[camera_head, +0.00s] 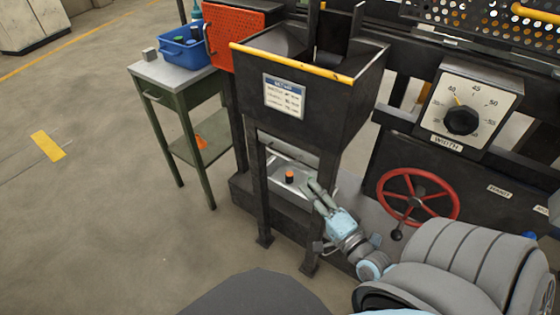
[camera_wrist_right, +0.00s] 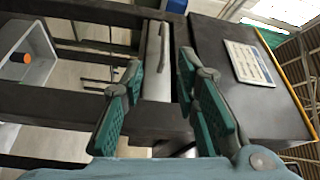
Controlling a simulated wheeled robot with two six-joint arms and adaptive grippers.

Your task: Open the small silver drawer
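The small silver drawer (camera_wrist_right: 153,78) shows in the right wrist view as a narrow silver front with a bar handle (camera_wrist_right: 163,45). It sits in the dark frame beside the hopper's base and appears shut. In the head view the hopper mostly hides it. My right gripper (camera_head: 315,188) is in front of the stand under the hopper. In the wrist view its green-padded fingers (camera_wrist_right: 158,88) are spread apart, with the drawer front seen between them and nothing held. Contact with the handle does not show. My left gripper is not in view.
The black hopper (camera_head: 300,95) with a yellow front edge overhangs the stand. A grey tray (camera_wrist_right: 40,75) with an orange-topped item lies below. A red handwheel (camera_head: 440,190) is close on the right. A green table (camera_head: 170,100) stands left; the floor beyond is clear.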

